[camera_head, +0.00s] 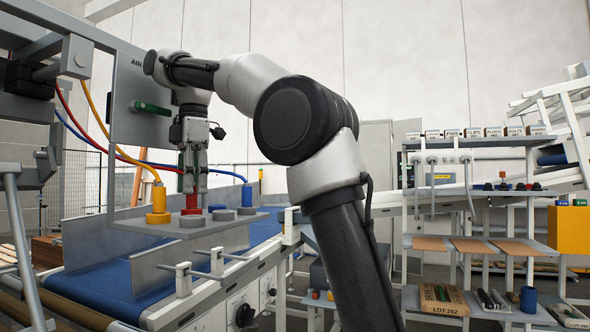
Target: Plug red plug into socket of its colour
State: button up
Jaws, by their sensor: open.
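The red plug (189,203) stands upright between the fingers of my gripper (191,187). The gripper points down and its jaws are open around the plug's upper part. A red ring, the red socket (191,211), lies directly below on the grey plate (150,227). The plug's lower end meets or nearly meets this ring; I cannot tell how deep it sits. A red hose (105,136) runs from the upper left to the plug. The fingers hide part of the plug.
A yellow plug (159,198) stands on a yellow ring (158,218) to the left. A blue plug (247,195) stands to the right. Grey discs (224,215) lie between. A blue conveyor (135,293) runs below the plate. A shelf rack (480,243) with boxes stands at right.

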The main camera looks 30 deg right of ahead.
notch_tip(320, 180, up, 3)
jog(key=shift+r, duration=0.1)
jog(key=s+d, duration=0.8)
jog(key=s, duration=0.2)
jog(key=s+d, duration=0.7)
jog(key=s, duration=0.4)
jog(key=shift+s+d, duration=0.3)
jog(key=shift+d, duration=0.05)
jog(key=w+f+m+t, duration=0.2)
jog(key=w+f+m, duration=0.1)
jog(key=f+m, duration=0.35)
jog(key=w+f+m+t, duration=0.1)
jog(key=w+f+m, duration=0.2)
jog(key=f+m, duration=0.35)
jog(key=s+d+f+m, duration=0.2)
jog(key=s+f, duration=0.3)
jog(key=f, duration=0.3)
jog(key=s+d+f+m+t, duration=0.1)
jog(key=s+d+f+m, duration=0.1)
jog(key=s+f, duration=0.3)
notch_tip(320, 180, down, 3)
jog(key=shift+s+d+f+m, duration=0.1)
jog(key=shift+s+d+m, duration=0.1)
jog(key=shift+m, duration=0.5)
